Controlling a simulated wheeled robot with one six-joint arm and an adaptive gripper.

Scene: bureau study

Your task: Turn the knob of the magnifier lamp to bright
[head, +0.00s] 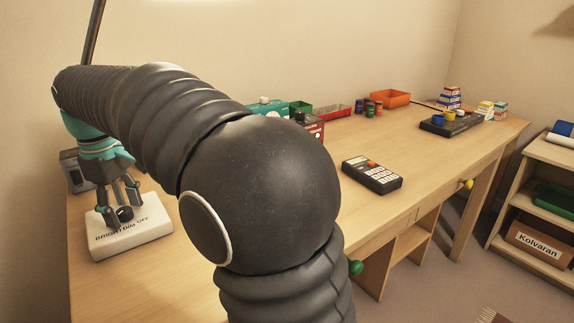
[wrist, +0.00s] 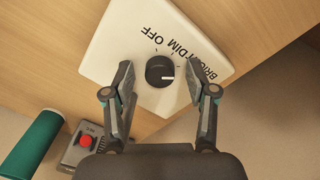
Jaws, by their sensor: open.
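The white base (head: 150,236) of the magnifier lamp sits on the desk at the left of the head view, lettered BRIGHT, DIM and OFF. Its round black knob (wrist: 157,64) is in the middle of the wrist view; it also shows in the head view (head: 125,213). The knob's white mark points right in the wrist view, roughly toward BRIGHT; I cannot tell its exact setting. My gripper (wrist: 161,72) is open, with one finger on each side of the knob and visible gaps between. In the head view my gripper (head: 120,203) points down over the base.
A grey box with a red button (wrist: 85,141) and a green cylinder (wrist: 32,143) lie near the base. A dark pole (head: 93,32) rises behind my arm. A keypad device (head: 371,175) lies mid-desk. Bare desk surrounds it. My arm hides part of the desk.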

